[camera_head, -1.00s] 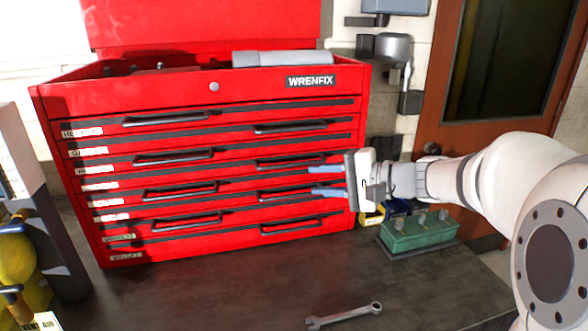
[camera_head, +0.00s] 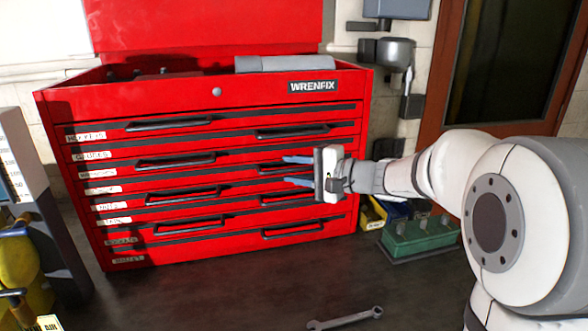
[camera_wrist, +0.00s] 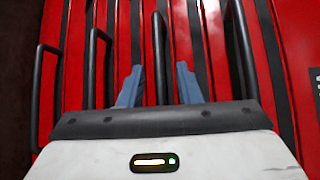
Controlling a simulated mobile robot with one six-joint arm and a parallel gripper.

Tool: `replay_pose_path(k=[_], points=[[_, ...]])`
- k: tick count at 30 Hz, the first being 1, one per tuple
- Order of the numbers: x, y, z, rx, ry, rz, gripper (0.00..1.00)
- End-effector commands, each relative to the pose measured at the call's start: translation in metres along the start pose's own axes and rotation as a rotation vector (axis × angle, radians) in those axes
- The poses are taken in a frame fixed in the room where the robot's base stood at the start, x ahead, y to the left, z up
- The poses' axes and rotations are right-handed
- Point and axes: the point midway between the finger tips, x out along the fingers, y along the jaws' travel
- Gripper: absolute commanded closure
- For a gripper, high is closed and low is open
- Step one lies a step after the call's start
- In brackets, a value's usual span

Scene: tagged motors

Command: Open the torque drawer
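A red tool chest (camera_head: 345,105) stands on the bench with all its drawers shut. The drawers have black handles in a left and a right column, and small white labels (camera_head: 98,172) run down the left side. The label text is too small for me to tell which is the torque drawer. My gripper (camera_head: 285,170) is in front of the right column, its blue-grey fingers apart and empty, near a middle right handle (camera_head: 272,168) that it partly hides. In the wrist view, a dark handle (camera_wrist: 160,60) shows between the open fingers; I cannot tell whether they touch it.
A wrench (camera_head: 345,318) lies at the bench front. A yellow object (camera_head: 20,265) is at the far left.

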Motion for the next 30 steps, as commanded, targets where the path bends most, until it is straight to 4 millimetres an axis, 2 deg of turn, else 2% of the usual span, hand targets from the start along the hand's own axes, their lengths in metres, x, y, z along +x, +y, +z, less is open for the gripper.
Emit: replay_pose_path(k=[2,13,24,25,30], points=[[0.0000,0.0001,0.0001,0.000,0.000,0.000,0.70],[0.0002,0.0002,0.0006,0.000,-0.001,0.000,1.00],[0.0005,0.0005,0.0009,0.000,-0.002,0.001,1.00],[0.0060,0.0003,0.0050,0.000,-0.007,0.002,1.00],[-0.0001,0.0017,0.0025,0.000,-0.004,0.001,1.00]])
